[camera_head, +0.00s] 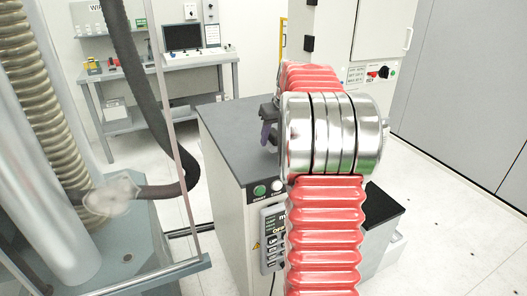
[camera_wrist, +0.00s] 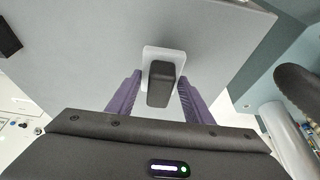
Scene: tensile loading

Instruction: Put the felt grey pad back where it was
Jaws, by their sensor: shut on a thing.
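In the wrist view, a small dark grey block (camera_wrist: 160,88), which I take for the felt grey pad, is between the two purple fingers of my gripper (camera_wrist: 160,76). The gripper is shut on it. Behind the block is a pale, rounded square patch (camera_wrist: 150,54) on a broad flat grey surface (camera_wrist: 85,50). I cannot tell whether the block touches the patch. In the head view, my gripper (camera_head: 267,136) shows only as a purple finger and dark parts above the grey top of the machine cabinet (camera_head: 232,122). My arm hides the rest, and the block is not seen there.
The cabinet's front has a green START button (camera_head: 259,190) and a key panel. A clear guard (camera_head: 172,140) and ribbed hose (camera_head: 42,100) stand at the left. A workbench (camera_head: 155,70) with a monitor is at the back left. The cabinet top's left part looks clear.

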